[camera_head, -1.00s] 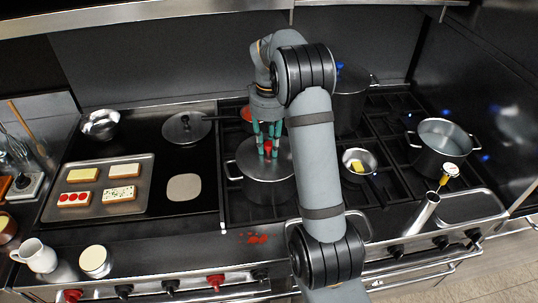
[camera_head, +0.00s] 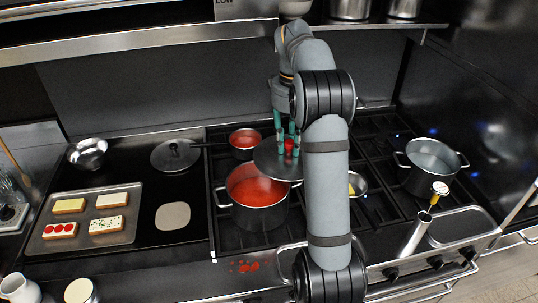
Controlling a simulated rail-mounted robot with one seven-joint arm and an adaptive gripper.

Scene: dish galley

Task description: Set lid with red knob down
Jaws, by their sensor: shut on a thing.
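The lid with the red knob (camera_head: 268,163) is a dark grey disc, held in the air above the right rear rim of a large pot of red sauce (camera_head: 243,215). My gripper (camera_head: 288,146) has green fingers and is shut on the red knob (camera_head: 289,146). The lid covers part of the pot in this view, and the pot's red contents show to its left. My arm hides the lid's right edge and part of the stove behind it.
A small pan of red sauce (camera_head: 244,138) stands behind the lid. A dark lid (camera_head: 175,156) lies on the flat plate at left, near a tray with several bread slices (camera_head: 50,246). An open pot (camera_head: 431,159) stands at right.

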